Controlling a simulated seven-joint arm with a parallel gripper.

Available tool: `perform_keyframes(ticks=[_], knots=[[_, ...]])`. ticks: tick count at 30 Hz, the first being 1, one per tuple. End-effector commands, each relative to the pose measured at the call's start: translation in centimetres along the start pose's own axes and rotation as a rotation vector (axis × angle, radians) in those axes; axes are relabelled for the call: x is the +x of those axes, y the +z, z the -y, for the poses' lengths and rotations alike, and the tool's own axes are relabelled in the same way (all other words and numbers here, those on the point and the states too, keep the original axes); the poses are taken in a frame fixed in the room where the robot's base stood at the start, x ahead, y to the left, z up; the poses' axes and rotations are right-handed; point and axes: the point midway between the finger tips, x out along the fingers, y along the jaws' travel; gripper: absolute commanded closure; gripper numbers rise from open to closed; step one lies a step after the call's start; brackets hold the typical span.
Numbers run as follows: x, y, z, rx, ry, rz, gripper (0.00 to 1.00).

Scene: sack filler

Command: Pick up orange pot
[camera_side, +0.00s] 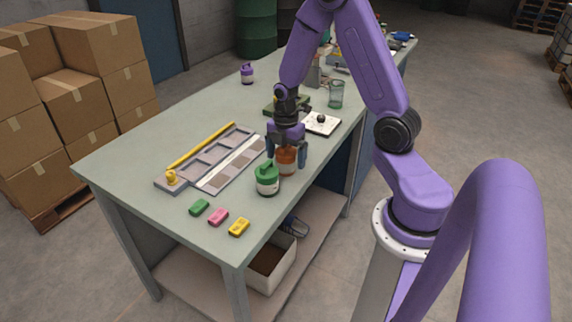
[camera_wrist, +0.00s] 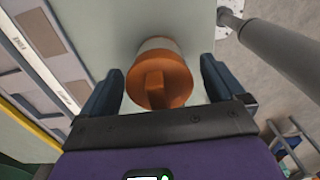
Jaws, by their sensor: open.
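The orange pot (camera_side: 286,161) stands on the table, partly hidden by my gripper in the side view. In the wrist view the orange pot (camera_wrist: 158,79) shows from above, with an orange lid, a raised grip on it and a pale body. My gripper (camera_side: 287,157) is over the pot and points down. In the wrist view my gripper (camera_wrist: 160,88) is open, with one dark finger on each side of the pot. A gap shows between the left finger and the pot, and a gap shows at the right. The pot rests upright.
A green pot (camera_side: 267,180) stands close in front of the orange one. A grey tray (camera_side: 212,160) with a yellow stick lies to the left. Green, pink (camera_side: 218,217) and yellow blocks lie near the front edge. A white board (camera_side: 320,124) and a glass (camera_side: 336,95) are behind.

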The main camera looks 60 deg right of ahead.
Motion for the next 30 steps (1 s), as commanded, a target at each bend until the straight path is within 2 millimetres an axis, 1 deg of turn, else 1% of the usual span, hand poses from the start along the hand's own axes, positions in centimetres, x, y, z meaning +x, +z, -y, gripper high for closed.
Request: perform_keyframes(ticks=[1, 4, 12, 13, 14, 15, 17, 18, 30], knots=[[0.53, 0.01, 0.03, 0.001, -0.002, 0.000, 0.04], [1.09, 0.03, -0.01, 0.001, 0.000, 0.000, 0.04], [1.28, 0.02, -0.04, 0.001, 0.002, 0.000, 0.04], [1.27, 0.02, -0.04, 0.001, 0.002, 0.000, 0.07], [1.27, 0.02, -0.05, 0.001, 0.002, 0.000, 0.17], [1.27, 0.02, -0.05, 0.001, 0.002, 0.000, 0.30], [1.26, 0.02, -0.05, 0.001, 0.002, 0.000, 0.49], [1.26, 0.02, -0.05, 0.001, 0.002, 0.000, 0.62], [1.16, 0.02, -0.07, 0.001, 0.002, 0.000, 0.64]])
